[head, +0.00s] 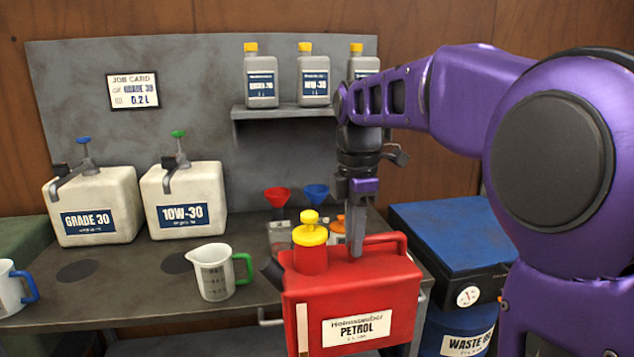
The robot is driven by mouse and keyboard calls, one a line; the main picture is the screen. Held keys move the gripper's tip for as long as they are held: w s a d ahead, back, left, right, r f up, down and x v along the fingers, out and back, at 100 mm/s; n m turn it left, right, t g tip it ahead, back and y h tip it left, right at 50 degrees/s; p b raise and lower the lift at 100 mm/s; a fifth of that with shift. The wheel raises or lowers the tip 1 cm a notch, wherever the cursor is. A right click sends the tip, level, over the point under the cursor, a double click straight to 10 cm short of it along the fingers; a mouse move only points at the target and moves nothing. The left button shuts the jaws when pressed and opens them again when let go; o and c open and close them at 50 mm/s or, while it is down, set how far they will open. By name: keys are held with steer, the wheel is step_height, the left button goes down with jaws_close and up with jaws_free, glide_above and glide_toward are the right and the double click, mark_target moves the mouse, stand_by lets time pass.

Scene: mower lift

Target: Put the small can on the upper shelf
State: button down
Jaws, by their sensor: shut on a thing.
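A red petrol can (352,295) with a yellow cap, dark spout and top handle is at the front right of the workbench. My gripper (356,248) points down at the can's handle and is shut on it; the fingertips are partly lost against the red top. I cannot tell whether the can's base touches anything, as it runs to the picture's lower edge. The upper shelf (282,112) is a grey ledge on the back panel, above and behind the can. Several grey oil bottles (262,82) with yellow caps stand on it; my arm partly covers the rightmost.
Two white jugs, GRADE 30 (92,208) and 10W-30 (185,203), stand at the back left. A measuring cup with green handle (213,273) is left of the can. Red (277,196) and blue (316,193) funnels and a mostly hidden orange-topped item (338,226) are behind. A blue waste bin (455,235) stands right.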

mark_target(372, 312)
steer(key=d+f+m, duration=0.1)
steer(key=f+m, duration=0.2)
steer(key=f, duration=0.2)
steer(key=s+d+f+m, duration=0.1)
steer(key=f+m, duration=0.3)
steer(key=f, duration=0.1)
steer(key=s+d+f+m, duration=0.1)
steer(key=d+f+m, duration=0.1)
steer(key=f+m, duration=0.2)
steer(key=shift+f, duration=0.65)
steer(key=s+d+f+m, duration=0.1)
steer(key=d+f+m, duration=0.2)
steer(key=f+m, duration=0.7)
step_height(372, 312, down, 4)
steer(key=shift+d+r, duration=0.1)
steer(key=shift+d, duration=0.3)
steer(key=shift+s, duration=0.1)
steer(key=shift+r, duration=0.15)
